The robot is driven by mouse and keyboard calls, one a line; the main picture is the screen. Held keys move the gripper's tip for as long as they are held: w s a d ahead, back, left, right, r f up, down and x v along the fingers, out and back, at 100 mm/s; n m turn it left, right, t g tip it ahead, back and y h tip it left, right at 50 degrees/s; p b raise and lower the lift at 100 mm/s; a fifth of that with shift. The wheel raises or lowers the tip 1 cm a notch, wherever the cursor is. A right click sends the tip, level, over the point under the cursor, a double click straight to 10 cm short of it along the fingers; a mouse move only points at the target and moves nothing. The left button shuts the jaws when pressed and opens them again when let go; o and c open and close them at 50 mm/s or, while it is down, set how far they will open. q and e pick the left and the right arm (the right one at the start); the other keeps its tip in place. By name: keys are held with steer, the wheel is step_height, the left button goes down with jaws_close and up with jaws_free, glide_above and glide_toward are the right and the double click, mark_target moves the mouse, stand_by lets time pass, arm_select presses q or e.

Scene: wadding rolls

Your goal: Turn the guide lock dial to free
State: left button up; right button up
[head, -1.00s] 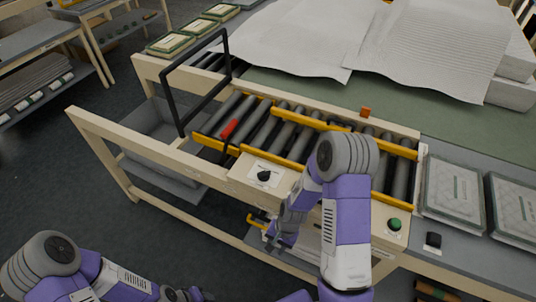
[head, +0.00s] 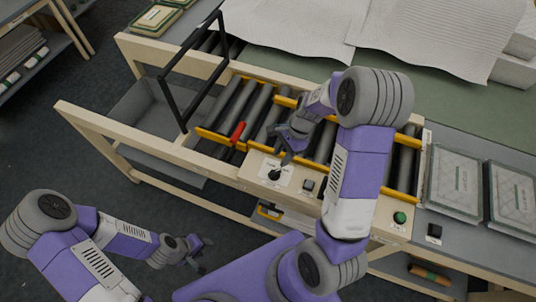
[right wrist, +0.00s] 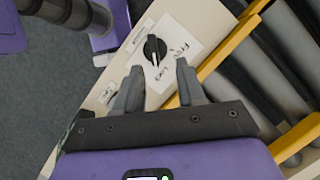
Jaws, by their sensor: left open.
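The guide lock dial (head: 275,174) is a black round knob on a white label, set on the beige front rail. In the right wrist view the dial (right wrist: 155,48) shows a pale pointer line directed towards the lower part of the label, near the word LOCK; FREE is printed beside it. My right gripper (head: 286,157) is just above and behind the dial. In the wrist view its fingers (right wrist: 159,82) are apart and empty, with the dial beyond the gap, apparently untouched. My left gripper (head: 207,256) is open and empty, low over the floor.
Yellow guide rails (head: 218,136) with a red handle (head: 238,131) cross the grey rollers. A black frame (head: 170,100) stands at the left. Padded packs (head: 452,180) lie at right.

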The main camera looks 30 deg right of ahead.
mark_target(275, 171)
steer(key=x, duration=0.3)
steer(key=s+x, duration=0.1)
steer(key=x, duration=0.3)
steer(key=shift+s+b, duration=0.15)
steer(key=shift+b, duration=0.25)
jaws_close()
